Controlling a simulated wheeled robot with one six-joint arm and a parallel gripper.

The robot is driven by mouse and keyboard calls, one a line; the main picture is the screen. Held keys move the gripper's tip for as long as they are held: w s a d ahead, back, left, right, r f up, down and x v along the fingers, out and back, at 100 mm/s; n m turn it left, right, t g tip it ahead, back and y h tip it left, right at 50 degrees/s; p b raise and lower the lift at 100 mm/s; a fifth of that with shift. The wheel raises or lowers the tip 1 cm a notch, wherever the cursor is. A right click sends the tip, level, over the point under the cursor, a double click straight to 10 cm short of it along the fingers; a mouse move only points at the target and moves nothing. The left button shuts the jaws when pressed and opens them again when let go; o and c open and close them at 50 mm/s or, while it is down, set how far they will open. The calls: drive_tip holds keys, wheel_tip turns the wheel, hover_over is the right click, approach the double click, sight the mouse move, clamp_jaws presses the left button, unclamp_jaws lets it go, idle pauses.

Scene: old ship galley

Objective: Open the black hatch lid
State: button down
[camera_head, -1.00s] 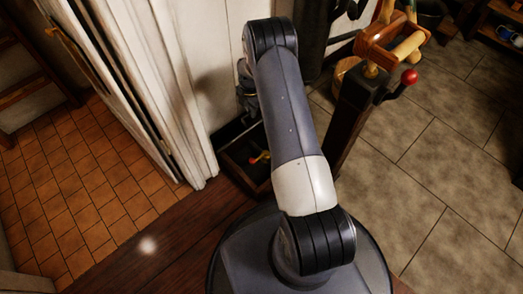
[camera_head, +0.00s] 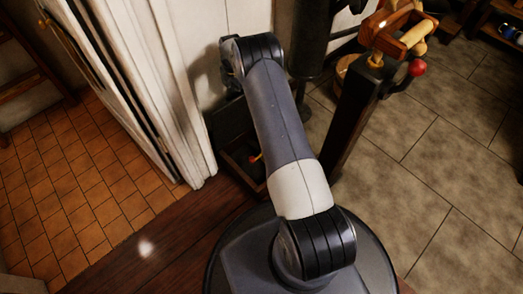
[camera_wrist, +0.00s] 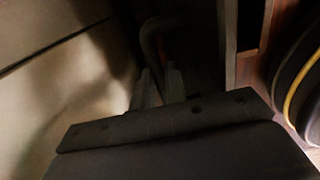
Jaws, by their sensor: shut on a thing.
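The black hatch lid (camera_head: 229,119) stands raised at a steep tilt against the pale wall in the head view. Below it is the open dark box (camera_head: 236,158), with a small red and yellow thing (camera_head: 254,159) inside. My gripper (camera_wrist: 158,84) shows in the wrist view as two grey fingertips beyond its dark body. The fingertips are closed at the lower end of a bent dark handle (camera_wrist: 150,38). The dark surface behind the handle looks like the lid, but it is dim. In the head view my arm hides most of the gripper and its grip.
A white panelled door (camera_head: 160,90) stands close on the left. A dark post (camera_head: 352,120) with a wooden top and red knob (camera_head: 417,68) stands right of the box. Grey tiled floor (camera_head: 440,170) lies open at the right.

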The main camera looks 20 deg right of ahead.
drive_tip(key=shift+w+a, duration=0.15)
drive_tip(key=shift+w, duration=0.25)
